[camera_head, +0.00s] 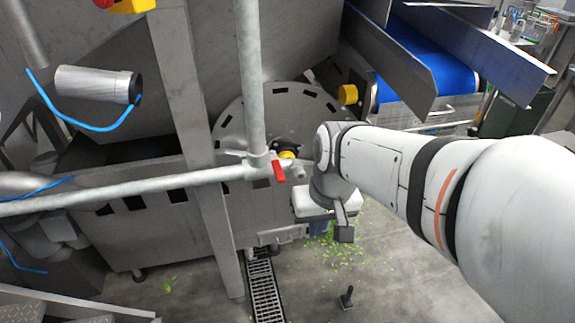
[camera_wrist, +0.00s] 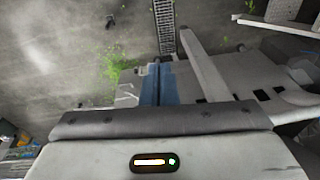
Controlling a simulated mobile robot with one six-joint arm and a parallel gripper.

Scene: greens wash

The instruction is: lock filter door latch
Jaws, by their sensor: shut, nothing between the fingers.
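My gripper (camera_head: 318,228) hangs below the white wrist housing in front of the grey machine, its blue fingers partly hidden by that housing. In the wrist view the blue fingers (camera_wrist: 157,82) lie side by side, shut and empty, pointing toward the machine's lower part. A small grey box-like fitting (camera_head: 277,236) sits low on the machine, just left of my gripper. I cannot tell whether it belongs to the filter door. No latch can be clearly made out in either view. Contact between fingers and machine cannot be judged.
A galvanised pipe rail (camera_head: 130,190) with a red handle (camera_head: 279,170) crosses before the machine, close left of my wrist. A floor drain grate (camera_head: 263,285) runs below; it also shows in the wrist view (camera_wrist: 164,25). Green leaf scraps (camera_head: 340,250) litter the floor. Open floor lies to the front right.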

